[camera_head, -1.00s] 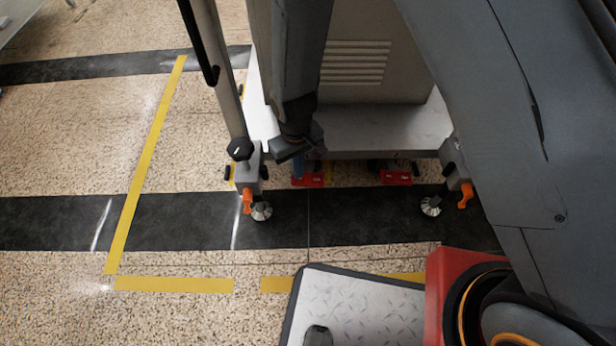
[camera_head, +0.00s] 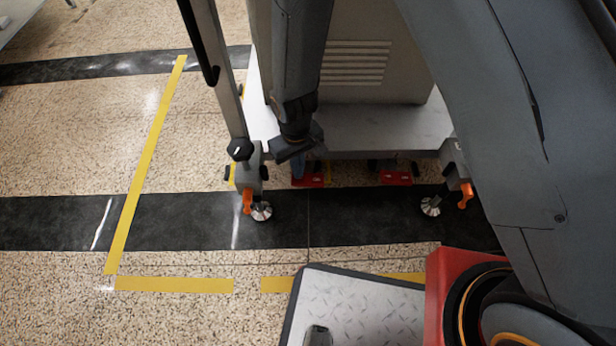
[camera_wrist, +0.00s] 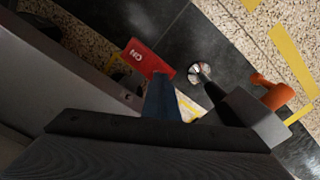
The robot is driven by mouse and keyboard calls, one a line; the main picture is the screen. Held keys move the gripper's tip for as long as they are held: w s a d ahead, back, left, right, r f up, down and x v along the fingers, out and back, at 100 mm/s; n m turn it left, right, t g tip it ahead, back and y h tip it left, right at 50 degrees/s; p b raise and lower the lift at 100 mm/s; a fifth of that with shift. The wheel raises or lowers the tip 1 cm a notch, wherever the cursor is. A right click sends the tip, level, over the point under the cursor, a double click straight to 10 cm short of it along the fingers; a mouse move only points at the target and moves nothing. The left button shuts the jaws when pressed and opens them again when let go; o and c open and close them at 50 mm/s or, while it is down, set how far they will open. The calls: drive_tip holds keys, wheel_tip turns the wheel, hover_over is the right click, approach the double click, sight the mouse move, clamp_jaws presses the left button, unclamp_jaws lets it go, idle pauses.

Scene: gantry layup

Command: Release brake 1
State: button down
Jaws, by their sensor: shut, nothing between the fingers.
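A red brake pedal (camera_head: 311,181) sits low at the front edge of the cart, left of its middle. A second red pedal (camera_head: 396,178) sits to its right. Which one is brake 1 cannot be read in the head view.
The cart's white base (camera_head: 385,128) carries a beige cabinet (camera_head: 375,55). Levelling feet (camera_head: 261,211) with orange handles (camera_head: 247,201) stand at its front corners, and a grey post (camera_head: 222,85) rises at left. Taped floor to the left is clear.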

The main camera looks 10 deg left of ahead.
drive_tip(key=shift+f+b, duration=0.3)
drive_tip(key=shift+f, duration=0.6)
idle(1.0)
wheel_tip(320, 180, up, 7)
drive_tip(key=p, duration=0.6)
drive_tip(key=shift+p, duration=0.3)
idle(0.5)
